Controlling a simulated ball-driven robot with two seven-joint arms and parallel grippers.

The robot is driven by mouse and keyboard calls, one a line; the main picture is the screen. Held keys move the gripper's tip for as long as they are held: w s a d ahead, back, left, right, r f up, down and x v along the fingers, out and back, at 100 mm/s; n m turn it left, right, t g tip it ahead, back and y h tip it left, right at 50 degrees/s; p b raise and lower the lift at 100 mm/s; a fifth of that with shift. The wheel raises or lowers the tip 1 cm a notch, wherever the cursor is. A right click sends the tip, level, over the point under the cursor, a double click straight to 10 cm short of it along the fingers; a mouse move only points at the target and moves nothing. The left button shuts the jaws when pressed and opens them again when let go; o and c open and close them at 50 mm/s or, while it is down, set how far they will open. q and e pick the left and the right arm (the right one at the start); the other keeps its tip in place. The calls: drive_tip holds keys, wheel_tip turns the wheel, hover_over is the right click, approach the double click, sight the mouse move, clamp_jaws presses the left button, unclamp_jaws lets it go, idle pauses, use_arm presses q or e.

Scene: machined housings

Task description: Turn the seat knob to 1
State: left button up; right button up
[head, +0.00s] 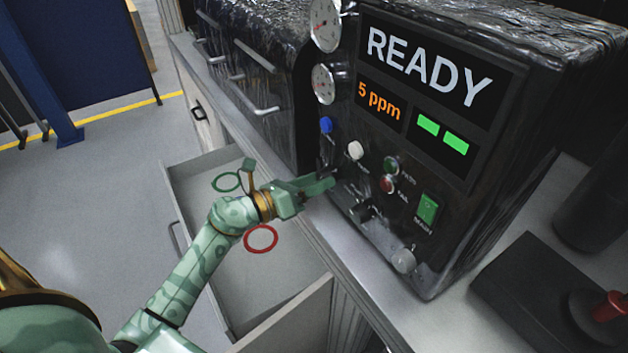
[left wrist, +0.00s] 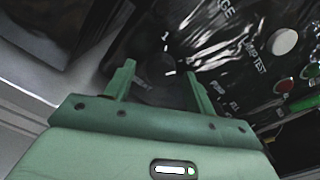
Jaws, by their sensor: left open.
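The machine panel (head: 400,225) is black and glossy, with knobs, buttons and a display reading READY. My left gripper (head: 328,182) is at the lower left of this panel. In the left wrist view its two green fingers (left wrist: 158,84) are open, on either side of a dark round knob (left wrist: 155,68). A white 1 (left wrist: 165,38) is printed above that knob. I cannot tell whether the fingers touch it, and I cannot read its name. In the head view the gripper largely hides this knob. Another black knob (head: 361,212) sits lower right.
A white button (head: 355,150) and a blue button (head: 326,124) are close above the gripper. A green switch (head: 428,208) is further right. An open drawer (head: 285,310) with a green ring (head: 226,190) and a red ring (head: 247,243) lies below my arm.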

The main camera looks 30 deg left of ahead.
use_arm(q)
drive_tip(key=c, duration=1)
